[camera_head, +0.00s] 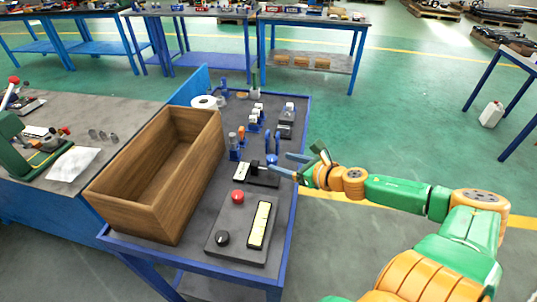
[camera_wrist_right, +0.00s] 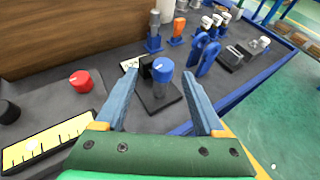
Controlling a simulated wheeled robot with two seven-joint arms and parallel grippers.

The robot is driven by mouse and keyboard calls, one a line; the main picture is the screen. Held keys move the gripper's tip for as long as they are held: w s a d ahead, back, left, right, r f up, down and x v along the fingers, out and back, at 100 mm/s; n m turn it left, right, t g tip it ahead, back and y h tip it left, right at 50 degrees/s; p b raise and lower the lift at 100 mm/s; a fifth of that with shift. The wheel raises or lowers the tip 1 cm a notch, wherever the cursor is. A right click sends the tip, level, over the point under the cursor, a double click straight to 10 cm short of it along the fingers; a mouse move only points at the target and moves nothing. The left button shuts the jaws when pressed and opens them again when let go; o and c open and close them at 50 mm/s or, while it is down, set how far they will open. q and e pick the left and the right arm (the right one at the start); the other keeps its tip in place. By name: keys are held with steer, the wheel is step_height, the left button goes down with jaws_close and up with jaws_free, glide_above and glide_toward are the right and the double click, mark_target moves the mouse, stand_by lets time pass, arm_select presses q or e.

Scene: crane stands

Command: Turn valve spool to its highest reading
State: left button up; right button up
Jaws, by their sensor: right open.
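What appears to be the valve spool (camera_wrist_right: 162,84) is a grey cylinder with a blue cap and a pale mark on top, upright on a black base. Its blue cap (camera_head: 271,159) also shows in the head view, by the bench's right edge. A white scale plate (camera_head: 240,171) lies to its left, partly hidden by a black block in the right wrist view. My right gripper (camera_head: 283,165) is open, its blue fingers either side of the spool in the wrist view (camera_wrist_right: 157,78). I cannot tell whether they touch it. My left gripper is out of view.
A black panel (camera_head: 226,222) with a red button (camera_head: 238,196), black knob (camera_head: 222,239) and yellow scale (camera_head: 260,224) stands nearer. A wooden box (camera_head: 120,212) fills the bench's left side. Blue upright parts (camera_wrist_right: 206,52) and several small fittings stand beyond the spool.

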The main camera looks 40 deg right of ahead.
mark_target(274, 159)
steer(key=shift+w+d+f+b, duration=0.2)
steer(key=shift+w+f+b, duration=0.2)
steer(key=shift+w+b, duration=0.25)
steer(key=shift+w+p, duration=0.3)
steer(key=shift+p, duration=0.1)
steer(key=shift+p+x, duration=0.3)
steer(key=shift+x, duration=0.75)
steer(key=shift+p+x, duration=0.3)
steer(key=shift+x, duration=0.75)
jaws_close()
